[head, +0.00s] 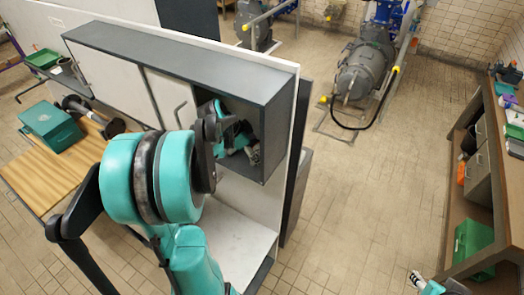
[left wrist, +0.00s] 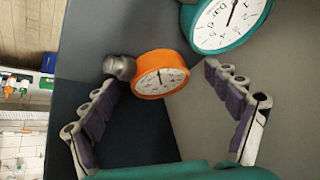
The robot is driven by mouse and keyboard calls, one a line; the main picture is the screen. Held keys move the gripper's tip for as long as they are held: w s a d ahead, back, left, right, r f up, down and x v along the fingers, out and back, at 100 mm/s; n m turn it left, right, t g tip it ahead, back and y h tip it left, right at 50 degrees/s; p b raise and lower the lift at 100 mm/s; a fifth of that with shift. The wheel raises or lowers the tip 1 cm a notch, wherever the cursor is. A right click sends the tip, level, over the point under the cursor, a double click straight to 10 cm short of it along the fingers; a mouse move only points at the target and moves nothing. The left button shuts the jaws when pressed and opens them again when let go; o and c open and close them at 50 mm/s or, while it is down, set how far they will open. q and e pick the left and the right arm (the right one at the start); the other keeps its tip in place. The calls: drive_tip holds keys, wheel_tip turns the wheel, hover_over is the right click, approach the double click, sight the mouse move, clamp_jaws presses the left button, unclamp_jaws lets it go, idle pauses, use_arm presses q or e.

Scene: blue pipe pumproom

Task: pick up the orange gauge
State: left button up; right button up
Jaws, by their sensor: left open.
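The orange gauge (left wrist: 160,74) has a round white dial and a grey metal fitting on its left side. It shows in the left wrist view, inside a dark-walled compartment. My left gripper (left wrist: 161,78) is open, with one finger on each side of the gauge in the picture; I cannot tell whether either touches it. In the head view my left gripper (head: 250,152) reaches into the open end of the grey wall cabinet (head: 274,120); the orange gauge cannot be made out there. My right gripper (head: 420,280) shows only partly at the bottom right edge, its jaws unclear.
A larger teal gauge (left wrist: 230,18) sits close to the orange one, at the upper right of the left wrist view. The cabinet walls closely surround my left gripper.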

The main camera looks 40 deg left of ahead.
use_arm(q)
drive_tip(key=shift+w+f, duration=0.1)
drive_tip(key=shift+f, duration=0.1)
drive_tip(key=shift+s+r, duration=0.1)
drive_tip(key=shift+s, duration=0.1)
drive_tip(key=shift+d, duration=0.1)
drive_tip(key=c, duration=1.4)
drive_tip(key=shift+r, duration=0.1)
